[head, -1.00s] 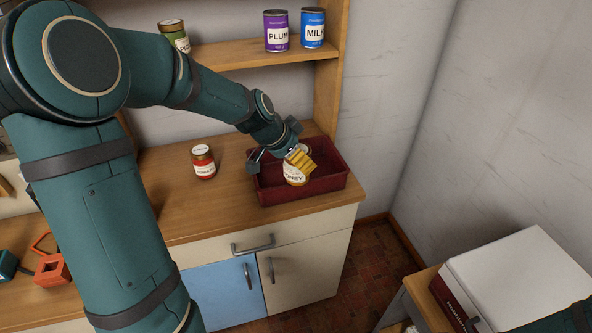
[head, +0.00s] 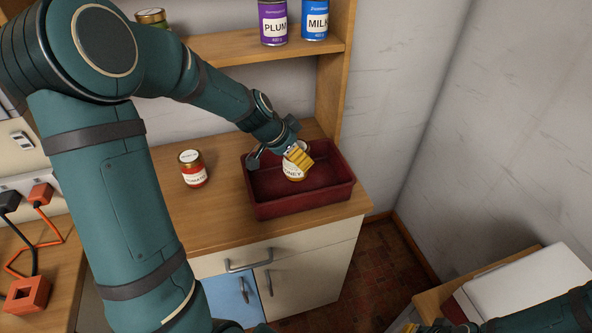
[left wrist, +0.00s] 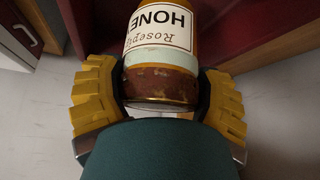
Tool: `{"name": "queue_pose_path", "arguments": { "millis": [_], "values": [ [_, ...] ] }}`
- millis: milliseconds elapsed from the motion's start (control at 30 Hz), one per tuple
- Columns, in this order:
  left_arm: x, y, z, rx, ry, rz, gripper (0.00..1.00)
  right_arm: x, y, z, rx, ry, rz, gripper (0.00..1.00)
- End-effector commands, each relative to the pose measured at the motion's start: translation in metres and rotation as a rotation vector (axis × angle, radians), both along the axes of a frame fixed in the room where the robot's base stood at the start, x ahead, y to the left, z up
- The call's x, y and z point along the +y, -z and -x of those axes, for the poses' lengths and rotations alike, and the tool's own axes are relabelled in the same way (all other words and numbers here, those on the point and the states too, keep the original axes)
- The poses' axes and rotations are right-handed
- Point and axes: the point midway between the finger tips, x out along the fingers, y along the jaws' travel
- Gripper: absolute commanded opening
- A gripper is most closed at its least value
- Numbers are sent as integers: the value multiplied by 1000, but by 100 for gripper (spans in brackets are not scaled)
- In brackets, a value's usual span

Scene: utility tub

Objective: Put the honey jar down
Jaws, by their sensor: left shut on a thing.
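The honey jar (head: 293,174) has a white label and a lid. It is at the dark red tub (head: 335,183) on the wooden counter, inside its outline in the head view. My left gripper (head: 297,158) is shut on the jar. In the left wrist view the yellow fingers of the left gripper (left wrist: 160,98) flank the honey jar (left wrist: 160,45) near its rusty lid, and the label reads upside down. Whether the jar's base touches the tub floor is hidden.
A red-labelled jar (head: 193,168) stands on the counter (head: 215,215) left of the tub. Purple (head: 273,22) and blue (head: 315,19) cans stand on the shelf above. A white box (head: 530,288) is at the lower right. Counter between jar and tub is clear.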

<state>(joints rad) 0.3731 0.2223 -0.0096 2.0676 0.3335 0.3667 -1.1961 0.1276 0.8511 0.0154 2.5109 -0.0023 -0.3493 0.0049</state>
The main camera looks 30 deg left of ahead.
Motion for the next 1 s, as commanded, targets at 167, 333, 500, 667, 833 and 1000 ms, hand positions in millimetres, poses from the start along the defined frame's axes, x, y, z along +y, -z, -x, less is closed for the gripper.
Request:
{"name": "queue_pose_path", "arguments": {
  "millis": [167,333,500,667,833,1000],
  "values": [
    [0,11,-1,-3,0,-1,28,0,4,-1,-2,1,0,0],
    [0,33,0,0,-1,0,28,0,11,-2,-5,1,1,0],
    [0,45,-1,-2,0,0,28,0,15,-3,-8,2,1,0],
    [0,44,-1,-2,0,0,28,0,14,-3,-8,2,1,0],
    [0,46,0,-1,0,-1,81,0,17,-4,-9,2,1,0],
    [0,46,0,-1,0,-1,100,0,16,-4,-9,1,1,0]
  ]
}}
